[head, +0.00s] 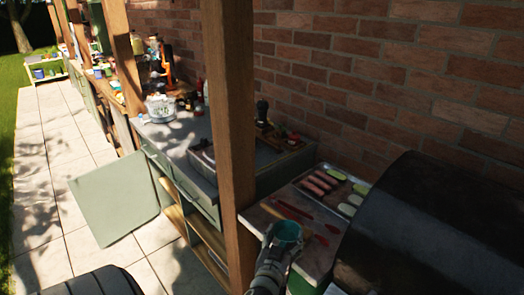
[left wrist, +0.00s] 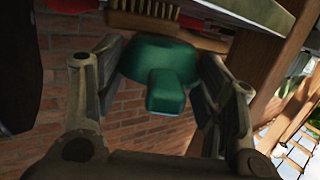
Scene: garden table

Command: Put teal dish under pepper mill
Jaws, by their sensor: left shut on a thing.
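The teal dish (head: 288,231) is in the jaws of my left gripper (head: 281,246), at the front edge of the side shelf by the grill. In the left wrist view the dish (left wrist: 160,62) shows between the two fingers, with a block-like part towards the camera; it is tilted in that view. A dark upright thing that looks like the pepper mill (head: 262,110) stands at the back of the counter, just right of the wooden post. Its base is hard to make out. My right gripper is not in view.
The wooden post (head: 231,120) stands between the shelf and much of the counter (head: 180,135). A food tray (head: 333,187) and red-handled tools (head: 292,210) lie on the shelf. The black grill (head: 435,220) is at right. A cabinet door (head: 113,195) hangs open.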

